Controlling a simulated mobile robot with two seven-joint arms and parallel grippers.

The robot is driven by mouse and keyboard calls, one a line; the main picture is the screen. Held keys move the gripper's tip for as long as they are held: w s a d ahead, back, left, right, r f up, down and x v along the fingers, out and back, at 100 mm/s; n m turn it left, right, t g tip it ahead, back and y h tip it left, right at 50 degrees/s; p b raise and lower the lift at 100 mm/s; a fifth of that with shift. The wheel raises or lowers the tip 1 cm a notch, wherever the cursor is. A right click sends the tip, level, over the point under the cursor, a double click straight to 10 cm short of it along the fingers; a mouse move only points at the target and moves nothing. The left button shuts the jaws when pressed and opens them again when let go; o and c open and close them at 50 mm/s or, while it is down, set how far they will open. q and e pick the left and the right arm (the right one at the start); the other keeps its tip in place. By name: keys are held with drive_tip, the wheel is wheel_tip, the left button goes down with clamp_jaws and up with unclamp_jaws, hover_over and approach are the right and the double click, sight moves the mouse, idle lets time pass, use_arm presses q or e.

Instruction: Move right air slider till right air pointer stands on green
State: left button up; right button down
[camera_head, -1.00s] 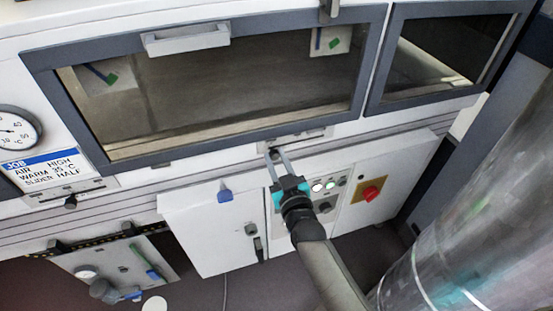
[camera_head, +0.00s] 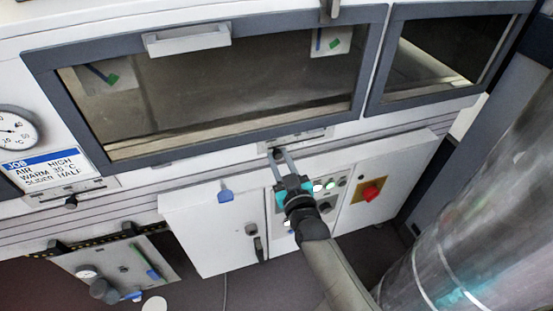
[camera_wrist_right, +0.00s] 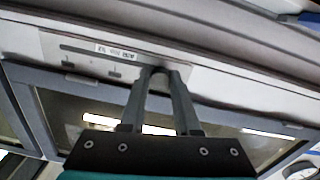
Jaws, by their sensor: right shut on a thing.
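The right air slider is the plate (camera_head: 305,138) under the large window's lower right. Its dark knob (camera_head: 277,154) is at the plate's left end, between the fingertips of my right gripper (camera_head: 279,156). That gripper is shut on the knob. In the wrist view the slotted slider plate (camera_wrist_right: 95,55) shows beside the fingers (camera_wrist_right: 160,76); the fingers hide most of the knob. The right air pointer (camera_head: 318,39) is a blue strip on a pale card behind the glass at upper right. The green patch (camera_head: 334,43) lies right of the pointer, apart from it. My left gripper is not in view.
A similar card with a blue pointer (camera_head: 99,72) and green patch hangs at the window's left.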

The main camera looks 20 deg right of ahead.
drive_tip(key=d, duration=0.3)
drive_tip(key=shift+a, duration=0.1)
drive_tip(key=c, duration=0.6)
unclamp_jaws()
drive_tip(key=shift+c, duration=0.2)
drive_tip(key=s+p, duration=0.2)
drive_tip(key=s, duration=1.3)
drive_tip(key=shift+s, duration=0.1)
